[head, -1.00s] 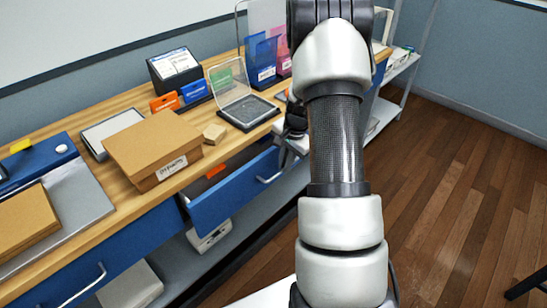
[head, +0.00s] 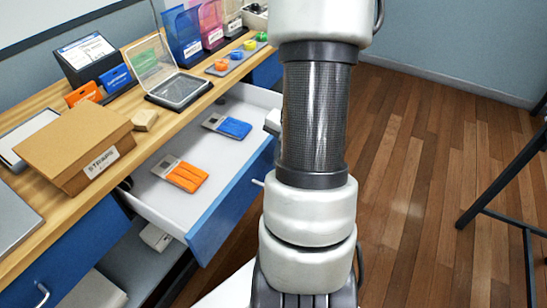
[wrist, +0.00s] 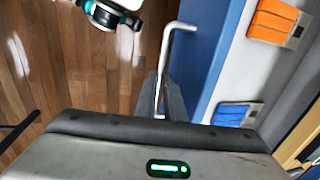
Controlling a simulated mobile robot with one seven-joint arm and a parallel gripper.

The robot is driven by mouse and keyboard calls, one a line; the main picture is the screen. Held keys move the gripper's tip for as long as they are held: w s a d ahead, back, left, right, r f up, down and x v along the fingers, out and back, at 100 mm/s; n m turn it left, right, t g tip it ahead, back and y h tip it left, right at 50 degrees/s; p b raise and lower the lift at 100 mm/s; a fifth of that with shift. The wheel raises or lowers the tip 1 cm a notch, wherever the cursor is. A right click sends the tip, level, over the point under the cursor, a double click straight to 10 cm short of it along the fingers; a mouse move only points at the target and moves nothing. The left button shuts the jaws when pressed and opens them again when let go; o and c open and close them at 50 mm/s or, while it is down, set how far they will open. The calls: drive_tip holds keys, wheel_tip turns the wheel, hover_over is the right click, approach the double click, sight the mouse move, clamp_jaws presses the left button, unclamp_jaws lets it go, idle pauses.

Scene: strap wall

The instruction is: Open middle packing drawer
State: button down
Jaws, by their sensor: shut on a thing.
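The middle packing drawer (head: 217,222), with a blue front and pale inside, stands well open from the bench in the head view. Its blue front also shows in the wrist view (wrist: 211,48). My gripper (wrist: 162,98) is shut on the silver bar handle (wrist: 170,50) of this drawer. In the head view my arm hides the gripper and most of the handle; only a short end (head: 258,182) shows. Orange packs (head: 180,173) and blue packs (head: 228,126) lie apart inside the drawer.
The wooden bench top (head: 45,101) holds a cardboard box (head: 75,143), a clear-lidded case (head: 178,89) and several coloured holders. Another blue drawer (head: 75,262) at lower left looks closed. A dark-legged frame (head: 500,216) stands at the right. Wooden floor between is clear.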

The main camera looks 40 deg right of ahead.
drive_tip(key=shift+s, duration=0.1)
drive_tip(key=c, duration=1.8)
unclamp_jaws()
drive_tip(key=shift+c, duration=0.2)
drive_tip(key=s+d+r+p, duration=0.1)
drive_tip(key=s+r+p, duration=0.2)
drive_tip(key=r, duration=1.4)
drive_tip(key=shift+p, duration=0.45)
drive_tip(key=shift+s+d, duration=0.1)
